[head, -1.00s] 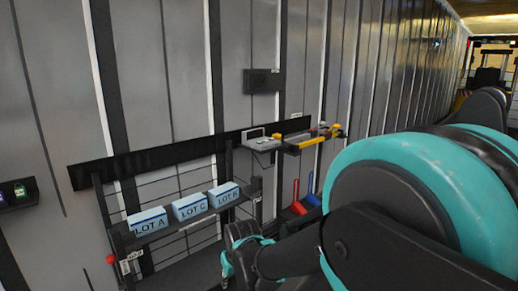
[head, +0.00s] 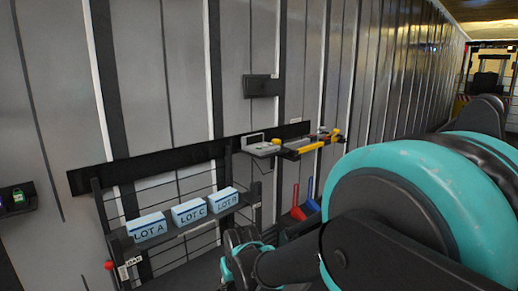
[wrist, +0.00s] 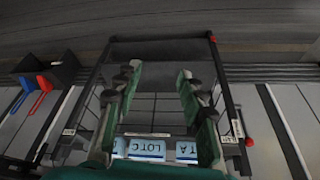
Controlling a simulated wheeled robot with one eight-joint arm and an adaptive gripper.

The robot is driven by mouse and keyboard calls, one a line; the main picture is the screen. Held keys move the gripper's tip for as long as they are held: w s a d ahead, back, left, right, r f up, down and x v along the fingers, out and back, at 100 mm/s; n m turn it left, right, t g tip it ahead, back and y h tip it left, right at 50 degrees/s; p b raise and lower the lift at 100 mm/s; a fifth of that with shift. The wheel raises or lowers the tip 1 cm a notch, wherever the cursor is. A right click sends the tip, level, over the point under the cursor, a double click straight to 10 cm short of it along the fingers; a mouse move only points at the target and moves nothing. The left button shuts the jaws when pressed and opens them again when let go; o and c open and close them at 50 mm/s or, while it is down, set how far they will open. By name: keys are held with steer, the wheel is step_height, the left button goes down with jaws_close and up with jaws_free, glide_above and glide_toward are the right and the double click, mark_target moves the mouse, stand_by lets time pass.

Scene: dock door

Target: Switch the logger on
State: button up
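No thing in view is clearly labelled as the logger. A small pale grey device (head: 262,148) with a raised panel and a yellow-orange spot sits on a wall ledge in the head view; I cannot tell whether it is the logger. A small device with a green face (head: 18,197) stands on a dark shelf at the far left edge. My gripper (wrist: 160,70) is open and empty in the wrist view, its fingers wide apart above the rack. In the head view it is low in the middle, below and apart from the ledge, and partly hidden by my arm.
A dark rack (head: 190,236) holds boxes marked LOT A (head: 148,228), LOT C (head: 189,212) and LOT B (head: 222,199). Yellow-handled tools (head: 315,144) lie right of the grey device. Red (head: 297,206) and blue (head: 311,196) handled items stand below. A dark box (head: 262,86) is on the wall.

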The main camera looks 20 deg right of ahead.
jaws_close()
stand_by(1.3)
